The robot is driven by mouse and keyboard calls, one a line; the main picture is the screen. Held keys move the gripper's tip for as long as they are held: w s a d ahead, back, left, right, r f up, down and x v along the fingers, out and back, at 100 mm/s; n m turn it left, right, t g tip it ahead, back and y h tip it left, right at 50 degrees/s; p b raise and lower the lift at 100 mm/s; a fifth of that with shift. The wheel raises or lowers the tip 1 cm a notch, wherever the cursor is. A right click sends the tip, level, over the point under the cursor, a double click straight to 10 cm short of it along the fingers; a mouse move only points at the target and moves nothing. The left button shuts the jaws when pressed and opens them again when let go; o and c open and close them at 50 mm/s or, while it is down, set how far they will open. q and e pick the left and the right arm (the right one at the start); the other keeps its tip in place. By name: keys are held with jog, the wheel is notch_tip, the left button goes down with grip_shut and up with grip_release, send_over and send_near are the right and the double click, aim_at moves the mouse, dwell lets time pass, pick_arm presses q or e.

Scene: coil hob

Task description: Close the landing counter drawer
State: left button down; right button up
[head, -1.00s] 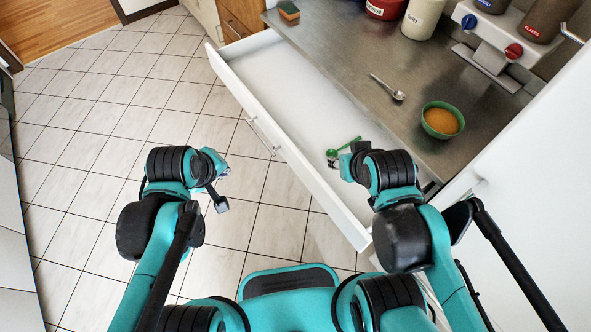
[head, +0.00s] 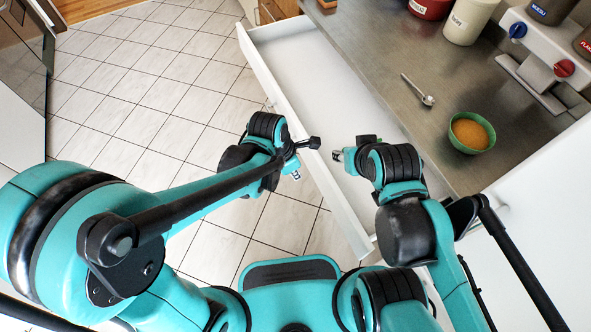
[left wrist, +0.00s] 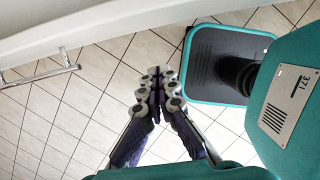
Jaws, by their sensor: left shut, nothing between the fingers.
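The landing counter drawer (head: 320,80) stands pulled out from under the metal counter, its white inside showing in the head view. Its front shows as a white panel (left wrist: 150,28) in the left wrist view, with a bar handle (left wrist: 42,68) at the left. My left gripper (head: 296,175) is shut and empty, just outside the drawer front near its lower end. It also shows in the left wrist view (left wrist: 157,80), apart from the panel. My right gripper (head: 338,155) hangs over the lower end of the drawer; its fingers are too small to read.
The counter (head: 400,110) carries a spoon (head: 418,90), a green bowl (head: 470,132) of orange food, canisters (head: 468,20) and a dispenser (head: 545,50). White fronts lie at the right. The tiled floor (head: 150,95) left of the drawer is clear.

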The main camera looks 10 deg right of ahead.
aim_at(312, 174)
pick_arm(q)
jog(key=d+f+b, duration=0.1)
jog(key=w+d+f+b, duration=0.1)
jog(key=d+f, duration=0.1)
jog(key=d+f+b, duration=0.1)
jog(key=d+f, duration=0.1)
jog(key=shift+w+d+f, duration=0.1)
jog(key=shift+w+f, duration=0.1)
jog(key=shift+w, duration=0.2)
pick_arm(e)
notch_tip(312, 174, down, 4)
pick_arm(q)
jog(key=shift+w, duration=0.1)
